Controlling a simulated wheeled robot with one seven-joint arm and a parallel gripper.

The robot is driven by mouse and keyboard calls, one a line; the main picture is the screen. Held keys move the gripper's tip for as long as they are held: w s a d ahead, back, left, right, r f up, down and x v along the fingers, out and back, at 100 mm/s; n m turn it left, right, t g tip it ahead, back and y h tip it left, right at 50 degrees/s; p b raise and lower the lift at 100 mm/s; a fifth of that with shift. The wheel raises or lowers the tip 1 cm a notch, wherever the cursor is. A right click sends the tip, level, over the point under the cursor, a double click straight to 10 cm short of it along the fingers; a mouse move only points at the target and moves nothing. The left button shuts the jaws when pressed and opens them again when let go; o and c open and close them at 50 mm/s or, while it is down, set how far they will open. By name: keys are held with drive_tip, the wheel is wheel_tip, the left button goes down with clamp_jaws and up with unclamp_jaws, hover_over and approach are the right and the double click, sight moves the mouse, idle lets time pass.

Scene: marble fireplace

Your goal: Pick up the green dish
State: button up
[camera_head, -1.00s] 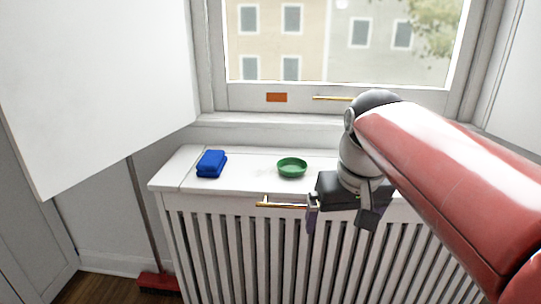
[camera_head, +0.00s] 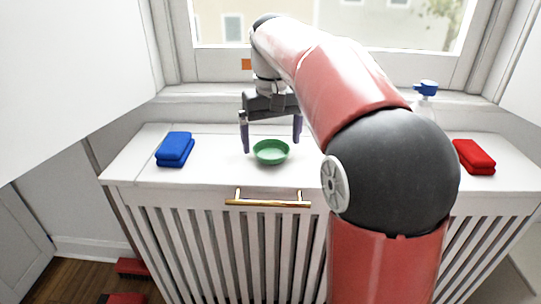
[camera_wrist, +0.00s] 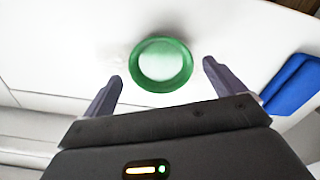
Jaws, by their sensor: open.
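The green dish (camera_head: 271,152) is a small round shallow bowl on the white top of the radiator cover (camera_head: 215,171). My gripper (camera_head: 271,143) is pointed down at the dish, with its fingers wide apart on the left and right of it. In the wrist view the dish (camera_wrist: 161,64) lies ahead of and between the two fingertips (camera_wrist: 162,73), and is empty. The fingers do not appear to touch it. How high the fingertips are above the surface is hard to tell.
A folded blue cloth (camera_head: 175,149) lies left of the dish, and a folded red cloth (camera_head: 474,156) lies at the right end. A bottle with a blue top (camera_head: 425,92) stands at the back right. A brass handle (camera_head: 268,203) is on the front. A window is behind.

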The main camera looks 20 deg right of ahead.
sight(270, 153)
wheel_tip(270, 153, down, 2)
drive_tip(key=shift+f, duration=0.2)
drive_tip(key=c, duration=0.9)
drive_tip(key=shift+c, duration=0.6)
drive_tip(key=shift+r, duration=0.15)
